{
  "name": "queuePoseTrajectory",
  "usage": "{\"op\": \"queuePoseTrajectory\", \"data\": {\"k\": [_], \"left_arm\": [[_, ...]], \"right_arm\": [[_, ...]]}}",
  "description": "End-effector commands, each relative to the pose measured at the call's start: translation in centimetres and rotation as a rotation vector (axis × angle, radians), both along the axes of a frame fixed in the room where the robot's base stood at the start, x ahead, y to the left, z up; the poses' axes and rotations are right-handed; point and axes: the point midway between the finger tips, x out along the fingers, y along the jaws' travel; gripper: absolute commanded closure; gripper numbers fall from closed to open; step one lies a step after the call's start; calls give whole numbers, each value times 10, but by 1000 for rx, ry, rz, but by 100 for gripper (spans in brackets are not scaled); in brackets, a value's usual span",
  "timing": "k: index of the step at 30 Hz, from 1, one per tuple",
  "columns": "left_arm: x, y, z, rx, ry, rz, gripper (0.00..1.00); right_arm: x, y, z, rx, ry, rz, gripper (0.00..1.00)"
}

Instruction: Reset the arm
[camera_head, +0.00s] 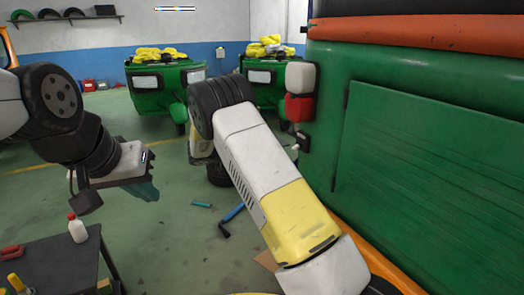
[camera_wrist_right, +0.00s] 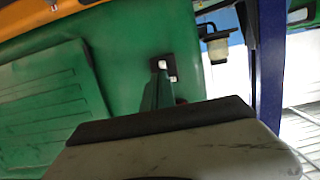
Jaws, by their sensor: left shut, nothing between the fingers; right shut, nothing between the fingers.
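My left arm comes in from the left edge in the head view. Its gripper (camera_head: 146,191) hangs over the floor beyond the dark table, with teal fingers shut and nothing held. My right arm (camera_head: 265,165) reaches up from the bottom right, its white and yellow link close to the green rickshaw (camera_head: 430,160). The right forearm hides most of the right hand there. In the right wrist view my right gripper (camera_wrist_right: 163,88) is shut and empty, in front of a green panel (camera_wrist_right: 125,45). Whether it touches the panel I cannot tell.
A dark table (camera_head: 60,262) at the lower left holds a white bottle with a red cap (camera_head: 77,229). A blue tool (camera_head: 231,217) lies on the floor. Green carts (camera_head: 165,85) stand at the back. Open floor lies between the table and the rickshaw.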

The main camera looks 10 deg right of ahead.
Motion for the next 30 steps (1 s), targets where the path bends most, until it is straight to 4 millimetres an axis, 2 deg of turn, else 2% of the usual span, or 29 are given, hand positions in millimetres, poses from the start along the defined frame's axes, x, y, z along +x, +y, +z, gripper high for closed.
{"op": "queuePoseTrajectory", "data": {"k": [11,14,16,20,24,30], "left_arm": [[0,0,0,0,0,0,100],[0,0,0,0,0,0,100],[0,0,0,0,0,0,100],[0,0,0,0,0,0,100],[0,0,0,0,0,0,100],[0,0,0,0,0,0,100]], "right_arm": [[0,0,1,3,3,-2,100],[-7,-8,6,31,41,-15,100],[-19,-20,13,77,105,-30,100],[-55,-47,29,220,288,-34,100],[-105,-64,45,402,485,32,100],[-176,-68,69,628,679,244,100]]}}
